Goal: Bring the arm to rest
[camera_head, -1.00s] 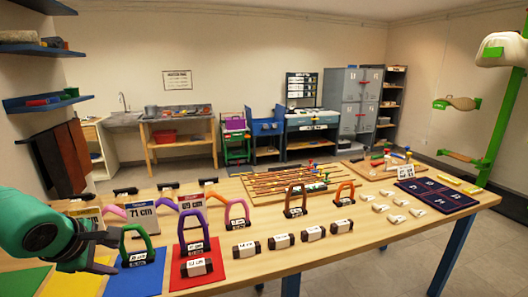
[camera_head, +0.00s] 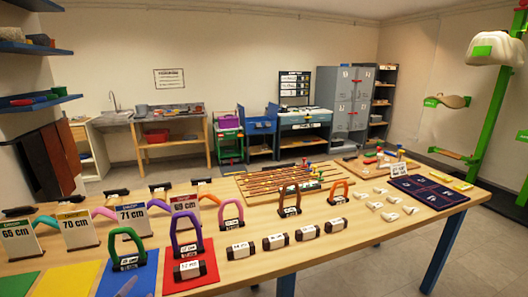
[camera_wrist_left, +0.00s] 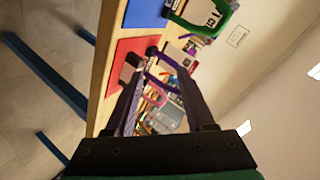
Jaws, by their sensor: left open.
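My left gripper (camera_wrist_left: 152,66) shows in the left wrist view with its two dark fingers apart. It looks empty, with the table and its goods seen beyond the fingers. In the head view the green left arm is out of sight. A small grey sliver (camera_head: 126,287) at the bottom edge there is too cut off to identify. A green arch (camera_head: 127,249) stands on the blue mat (camera_head: 140,277). A purple arch (camera_head: 186,236) and a dark block (camera_head: 190,270) are on the red mat (camera_head: 208,262). My right gripper is in neither view.
The wooden table (camera_head: 330,252) carries several more arches, a row of dark blocks (camera_head: 273,242), white pieces (camera_head: 390,216) and a dark blue numbered mat (camera_head: 434,191). Cards marked in cm (camera_head: 78,229) stand at the left. A green post (camera_head: 495,120) holds saddle parts at right.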

